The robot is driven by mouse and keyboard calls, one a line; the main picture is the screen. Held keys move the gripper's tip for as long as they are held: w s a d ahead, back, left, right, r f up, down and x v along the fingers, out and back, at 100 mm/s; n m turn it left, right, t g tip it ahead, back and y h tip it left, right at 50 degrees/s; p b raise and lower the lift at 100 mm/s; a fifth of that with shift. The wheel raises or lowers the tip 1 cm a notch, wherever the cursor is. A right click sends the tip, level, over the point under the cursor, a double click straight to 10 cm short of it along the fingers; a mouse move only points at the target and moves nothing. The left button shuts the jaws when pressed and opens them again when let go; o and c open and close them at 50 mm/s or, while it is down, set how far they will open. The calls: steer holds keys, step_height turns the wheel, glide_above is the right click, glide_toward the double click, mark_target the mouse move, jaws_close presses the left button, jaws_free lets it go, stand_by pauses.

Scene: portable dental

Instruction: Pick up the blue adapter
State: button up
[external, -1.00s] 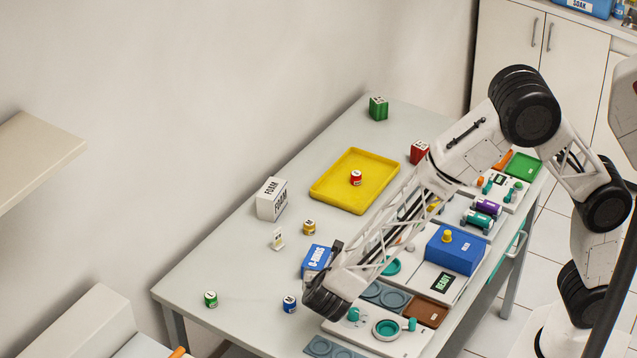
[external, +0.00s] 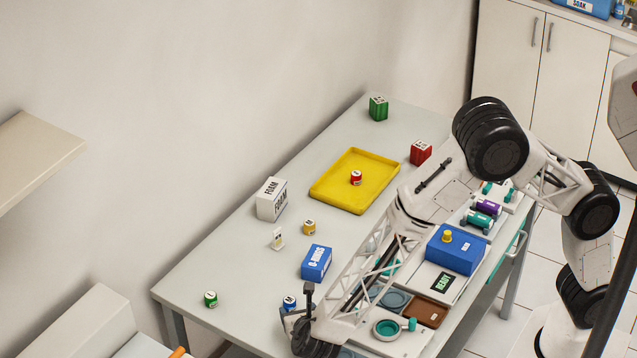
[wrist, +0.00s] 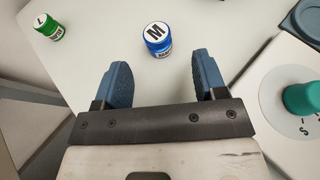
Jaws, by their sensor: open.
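The blue adapter (external: 289,303) is a small blue jar-like piece with a white top. It stands upright on the table near its front left edge in the external view. In the wrist view the blue adapter (wrist: 158,39) shows an "M" on its top. It lies ahead of my gripper (wrist: 160,75), roughly centred between the two blue fingers and beyond their tips. In the external view the arm's end partly covers the area beside the adapter, and the fingertips are hard to make out.
A green adapter (external: 210,299) marked "L" (wrist: 48,26) stands to the left. A blue box (external: 316,262) stands behind the adapter. White panels with a teal knob (wrist: 301,98) lie to the right. The yellow tray (external: 330,192) holds a red adapter (external: 355,178). Table around the adapter is clear.

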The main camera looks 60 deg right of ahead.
mark_target(291, 305)
steer(key=shift+x, duration=0.95)
steer(key=shift+w+d, duration=0.1)
steer(key=shift+x, duration=2.45)
steer(key=shift+w, duration=0.1)
steer(key=shift+c, duration=0.4)
steer(key=c, duration=0.9)
